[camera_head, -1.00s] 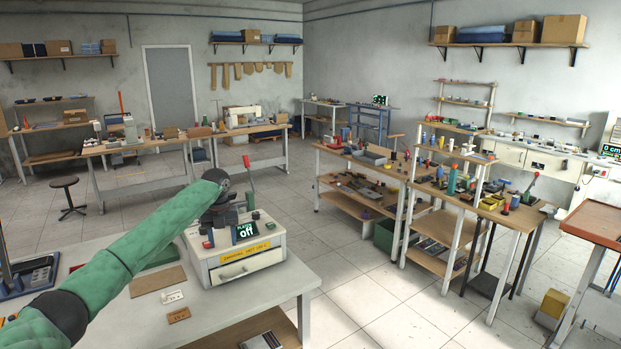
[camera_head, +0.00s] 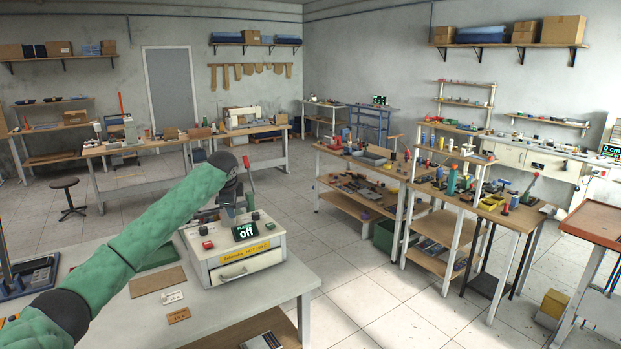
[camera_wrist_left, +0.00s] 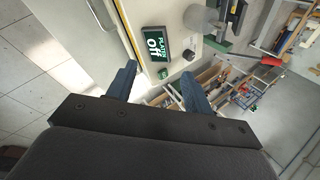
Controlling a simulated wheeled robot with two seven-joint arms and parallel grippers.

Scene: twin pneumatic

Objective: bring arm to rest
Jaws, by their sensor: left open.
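My left arm (camera_head: 150,225), in a green sleeve, reaches in from the lower left of the head view. My right gripper is in neither view.
The machine stands on a grey-white table (camera_head: 270,306) with a brown board (camera_head: 157,281) and small labelled cards (camera_head: 178,315). A red-handled lever (camera_head: 248,171) rises behind the gripper. Open tiled floor (camera_head: 365,300) lies to the right, before cluttered workbenches (camera_head: 500,215).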

